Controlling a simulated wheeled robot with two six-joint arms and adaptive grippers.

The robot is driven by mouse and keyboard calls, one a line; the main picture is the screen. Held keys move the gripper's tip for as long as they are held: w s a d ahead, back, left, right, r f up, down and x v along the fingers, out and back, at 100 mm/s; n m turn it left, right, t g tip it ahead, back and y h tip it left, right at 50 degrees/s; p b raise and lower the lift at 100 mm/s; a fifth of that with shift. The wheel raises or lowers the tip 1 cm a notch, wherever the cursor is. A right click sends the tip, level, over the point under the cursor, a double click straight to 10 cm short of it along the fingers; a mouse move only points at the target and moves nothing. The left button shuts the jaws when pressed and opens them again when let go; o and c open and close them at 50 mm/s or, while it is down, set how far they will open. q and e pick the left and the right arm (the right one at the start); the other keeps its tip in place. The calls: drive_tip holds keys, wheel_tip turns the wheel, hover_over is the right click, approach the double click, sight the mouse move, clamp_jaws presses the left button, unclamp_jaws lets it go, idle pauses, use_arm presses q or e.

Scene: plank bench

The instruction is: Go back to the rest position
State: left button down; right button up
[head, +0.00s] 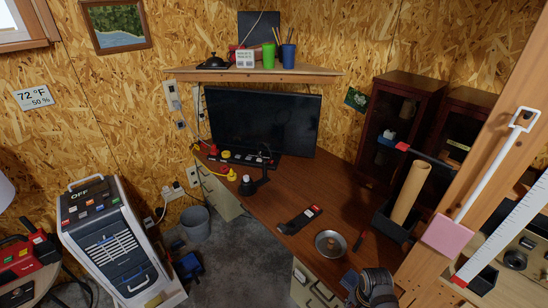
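Neither of my grippers shows in the head view. A dark grey rounded part with light bands is at the bottom edge, right of centre, in front of the desk. It may be a link of my arm, but no fingers can be made out on it. The task names no object. The wooden desk (268,205) fills the middle of the view.
A metal bowl (331,244) and a black device (299,220) lie on the desk, before a monitor (262,121). A grey machine (112,240) stands left, a bin (195,222) beside it. A wooden post (490,160) rises right. Grey floor (225,255) is partly clear.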

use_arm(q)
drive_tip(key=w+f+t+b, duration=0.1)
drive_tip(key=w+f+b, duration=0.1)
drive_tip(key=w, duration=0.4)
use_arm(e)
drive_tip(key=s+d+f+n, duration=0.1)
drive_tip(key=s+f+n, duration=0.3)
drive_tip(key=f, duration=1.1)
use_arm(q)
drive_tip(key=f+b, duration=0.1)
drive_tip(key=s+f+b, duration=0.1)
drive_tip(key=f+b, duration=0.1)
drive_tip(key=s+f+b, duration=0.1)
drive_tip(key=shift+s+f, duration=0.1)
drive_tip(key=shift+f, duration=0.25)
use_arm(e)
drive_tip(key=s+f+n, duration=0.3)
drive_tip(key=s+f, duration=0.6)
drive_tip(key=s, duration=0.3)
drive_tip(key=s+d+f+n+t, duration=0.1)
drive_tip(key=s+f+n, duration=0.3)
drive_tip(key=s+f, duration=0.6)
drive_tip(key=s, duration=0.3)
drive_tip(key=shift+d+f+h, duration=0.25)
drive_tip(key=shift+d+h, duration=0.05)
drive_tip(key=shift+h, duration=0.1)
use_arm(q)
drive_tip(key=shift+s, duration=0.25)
